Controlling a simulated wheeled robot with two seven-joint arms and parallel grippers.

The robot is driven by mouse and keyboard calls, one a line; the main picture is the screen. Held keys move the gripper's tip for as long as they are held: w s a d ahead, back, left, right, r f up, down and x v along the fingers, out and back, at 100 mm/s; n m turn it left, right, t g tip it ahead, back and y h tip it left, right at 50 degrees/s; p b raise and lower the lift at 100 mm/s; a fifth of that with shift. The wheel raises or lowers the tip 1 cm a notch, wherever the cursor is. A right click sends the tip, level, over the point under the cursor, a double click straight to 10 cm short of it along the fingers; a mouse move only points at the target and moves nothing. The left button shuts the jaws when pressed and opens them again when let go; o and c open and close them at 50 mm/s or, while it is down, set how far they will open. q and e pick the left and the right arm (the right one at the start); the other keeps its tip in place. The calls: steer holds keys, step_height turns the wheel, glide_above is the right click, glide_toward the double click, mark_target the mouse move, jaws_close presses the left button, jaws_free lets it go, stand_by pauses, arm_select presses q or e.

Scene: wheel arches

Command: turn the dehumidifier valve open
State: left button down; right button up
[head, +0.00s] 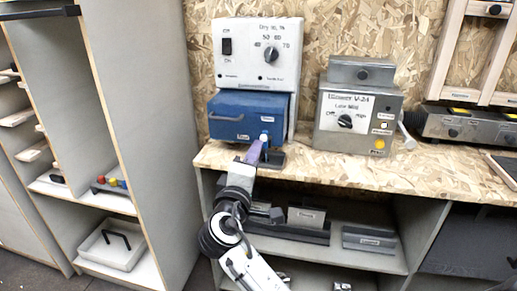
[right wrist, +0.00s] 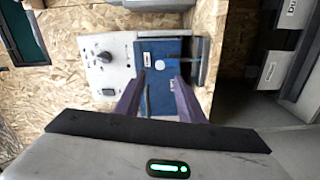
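The dehumidifier is a white panel (head: 257,50) with a switch and a dial, above a blue box (head: 226,118) with a bar handle; the blue box also shows in the right wrist view (right wrist: 157,50). A small pale round knob (head: 264,136), possibly the valve, is on the lower right of the blue front. My right gripper (head: 257,150) reaches up from below, its purple fingertips close to that knob. In the right wrist view its fingers (right wrist: 159,80) are apart, with the blue front beyond them. I cannot tell whether they touch the knob. My left gripper is not in view.
A grey device with a dial (head: 345,120) stands to the right on the chipboard worktop (head: 300,158). Shelves with dark and grey boxes (head: 305,217) are below it. A tall grey cabinet (head: 145,100) stands at the left. A chipboard wall is behind.

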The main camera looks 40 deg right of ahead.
steer(key=v, duration=0.2)
steer(key=shift+s+a, duration=0.2)
stand_by(0.3)
steer(key=s+a+f+y+p, duration=0.1)
steer(key=s+a+f+y, duration=0.15)
steer(key=f, duration=0.45)
steer(key=s+a+f+n+y+p, duration=0.1)
steer(key=s+a+f+y, duration=0.2)
steer(key=f, duration=0.5)
steer(key=s+a+f+y+p, duration=0.1)
steer(key=a+f+y, duration=0.2)
steer(key=f+y, duration=0.3)
steer(key=s+a+f+m+g+y+p, duration=0.1)
steer(key=s+a+f, duration=0.3)
steer(key=s, duration=0.4)
steer(key=s+a+f+m+g+y+p, duration=0.1)
steer(key=s+a+f+m+y, duration=0.3)
steer(key=s, duration=0.5)
steer(key=shift+s+a+f+g+p, duration=0.35)
steer(key=shift+a+f+g, duration=0.15)
steer(key=shift+f, duration=0.25)
